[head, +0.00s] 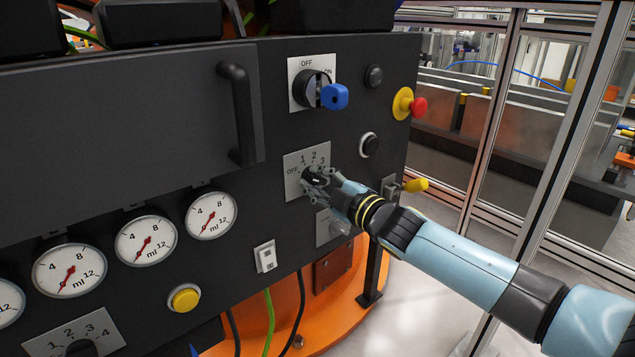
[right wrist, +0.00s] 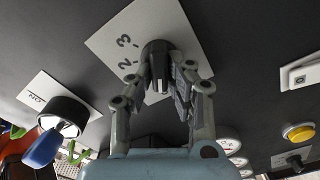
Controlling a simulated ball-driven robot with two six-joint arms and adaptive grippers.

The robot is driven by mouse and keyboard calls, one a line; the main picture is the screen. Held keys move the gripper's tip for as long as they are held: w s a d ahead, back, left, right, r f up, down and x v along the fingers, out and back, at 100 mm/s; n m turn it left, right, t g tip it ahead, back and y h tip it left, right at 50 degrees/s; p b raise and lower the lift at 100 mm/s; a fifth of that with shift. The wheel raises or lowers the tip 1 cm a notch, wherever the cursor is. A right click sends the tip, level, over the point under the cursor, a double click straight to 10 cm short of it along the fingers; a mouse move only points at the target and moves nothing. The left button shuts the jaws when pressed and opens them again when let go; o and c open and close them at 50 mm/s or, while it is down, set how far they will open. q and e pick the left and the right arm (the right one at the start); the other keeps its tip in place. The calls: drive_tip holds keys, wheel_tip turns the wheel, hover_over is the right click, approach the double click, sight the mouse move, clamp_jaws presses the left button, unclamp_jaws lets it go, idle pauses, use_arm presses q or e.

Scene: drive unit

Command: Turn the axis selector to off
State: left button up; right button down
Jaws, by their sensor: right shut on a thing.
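The axis selector (right wrist: 156,50) is a black knob on a light grey plate (head: 293,183) marked OFF, 1, 2 and 3 in the head view. My right gripper (head: 318,179) reaches it from the right and is shut on the knob. In the right wrist view the fingers of my right gripper (right wrist: 160,85) stand on both sides of the knob. The fingers cover much of the knob in the head view, so I cannot tell which mark it points at. My left gripper is not in view.
Above is an OFF/ON switch with a blue key (head: 334,96). To the right are a red emergency button (head: 418,108), black buttons and a yellow handle (head: 416,185). Several gauges (head: 211,216) and a yellow button (head: 184,298) are lower left. A black door handle (head: 238,115) sticks out.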

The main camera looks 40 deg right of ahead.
idle(0.5)
drive_tip(key=c, duration=1.3)
unclamp_jaws()
drive_tip(key=shift+s, duration=0.1)
drive_tip(key=s, duration=0.8)
drive_tip(key=s+d, duration=0.1)
drive_tip(key=s, duration=0.3)
drive_tip(key=shift+w, duration=0.1)
